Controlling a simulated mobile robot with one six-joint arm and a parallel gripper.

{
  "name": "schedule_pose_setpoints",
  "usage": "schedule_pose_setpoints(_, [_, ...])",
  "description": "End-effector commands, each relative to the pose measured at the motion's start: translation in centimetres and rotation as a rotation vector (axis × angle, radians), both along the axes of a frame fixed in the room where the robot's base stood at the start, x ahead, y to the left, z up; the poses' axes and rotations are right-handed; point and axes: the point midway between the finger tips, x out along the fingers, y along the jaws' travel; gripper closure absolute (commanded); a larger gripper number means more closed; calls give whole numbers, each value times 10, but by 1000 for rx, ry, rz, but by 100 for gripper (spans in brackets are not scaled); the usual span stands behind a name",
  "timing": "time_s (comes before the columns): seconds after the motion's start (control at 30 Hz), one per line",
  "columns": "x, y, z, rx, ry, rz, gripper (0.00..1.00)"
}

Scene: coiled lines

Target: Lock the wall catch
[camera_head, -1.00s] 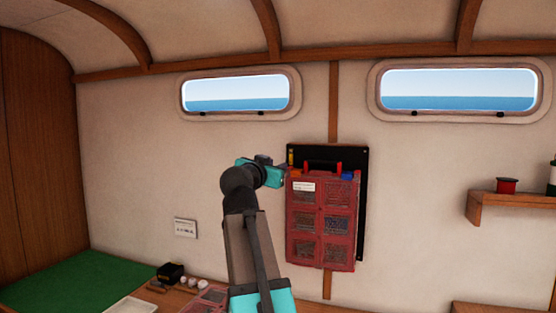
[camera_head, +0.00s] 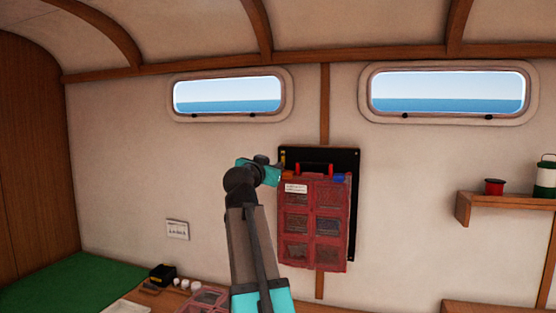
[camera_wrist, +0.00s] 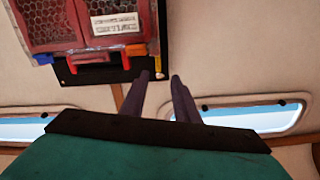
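A red case (camera_head: 312,222) with mesh-fronted compartments and a white label hangs against a black wall board (camera_head: 353,165). In the wrist view the case (camera_wrist: 70,25) appears upside down at the upper left. A red handle (camera_wrist: 87,68) lies at its top edge, with a blue piece (camera_wrist: 43,58) and an orange piece (camera_wrist: 136,50) at either side. A small yellow strip (camera_wrist: 157,55) stands at the board's corner; I cannot tell which part is the catch. My gripper (camera_wrist: 161,77) is open, its fingertips apart and empty near the yellow strip. In the head view my wrist covers its fingers.
Two windows (camera_head: 228,95) sit above. A wooden shelf (camera_head: 510,200) with a red spool (camera_head: 494,187) and a green lantern-like item (camera_head: 545,175) is at the right. A bench with small items and a green surface (camera_head: 75,285) is at lower left.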

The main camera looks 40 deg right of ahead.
Motion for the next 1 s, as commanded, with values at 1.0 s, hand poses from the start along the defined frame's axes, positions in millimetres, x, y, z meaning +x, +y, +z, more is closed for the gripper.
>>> schedule_pose_setpoints(1.0, [39,-73,0,0,0,2,72])
